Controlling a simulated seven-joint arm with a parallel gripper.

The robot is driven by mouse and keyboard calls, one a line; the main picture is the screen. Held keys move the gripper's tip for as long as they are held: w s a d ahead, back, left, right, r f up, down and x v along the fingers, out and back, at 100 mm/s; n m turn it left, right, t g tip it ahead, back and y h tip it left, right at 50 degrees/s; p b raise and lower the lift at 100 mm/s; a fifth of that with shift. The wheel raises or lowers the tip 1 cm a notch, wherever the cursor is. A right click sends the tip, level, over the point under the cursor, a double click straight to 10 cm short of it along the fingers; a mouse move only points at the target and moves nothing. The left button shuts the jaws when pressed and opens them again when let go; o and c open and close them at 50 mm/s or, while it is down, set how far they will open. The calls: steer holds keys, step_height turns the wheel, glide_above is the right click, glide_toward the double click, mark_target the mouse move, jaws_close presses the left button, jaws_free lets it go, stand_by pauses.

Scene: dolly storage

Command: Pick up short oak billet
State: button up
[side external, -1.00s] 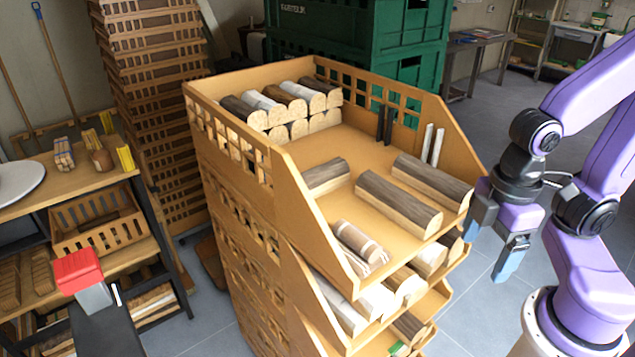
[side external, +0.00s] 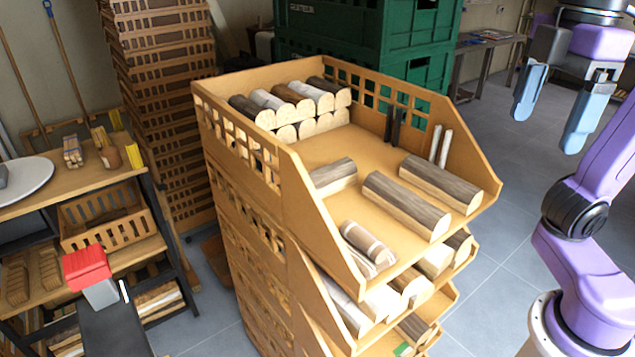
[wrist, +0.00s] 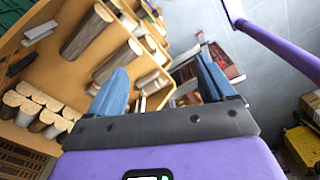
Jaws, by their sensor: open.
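A short billet with grey-brown bark (side external: 333,175) lies on the top shelf of the wooden rack (side external: 315,225), between the stacked logs and two longer billets; I take it as the short oak billet. In the wrist view it appears partly hidden by the left finger. The longer split billets (side external: 405,205) (side external: 440,182) lie to its right. My gripper (side external: 550,125) is open and empty, up at the right, well clear of the rack. Its blue fingers show apart in the wrist view (wrist: 160,68), with nothing between them.
Stacked short logs (side external: 290,102) fill the shelf's back left. A strapped pale bundle (side external: 367,243) lies near its front edge. Dark and white sticks (side external: 440,145) stand by the right side wall. Green crates (side external: 365,40) rise behind. Floor to the rack's right is clear.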

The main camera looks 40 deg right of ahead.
steer(key=w+a+r+n, duration=0.2)
steer(key=w+a, duration=0.5)
steer(key=w, duration=0.2)
steer(key=n, duration=0.3)
glide_above(318, 172)
step_height(318, 172, down, 2)
step_height(318, 172, down, 23)
steer(key=shift+r, duration=0.15)
steer(key=c, duration=1.3)
steer(key=shift+c, duration=0.2)
steer(key=shift+r, duration=0.1)
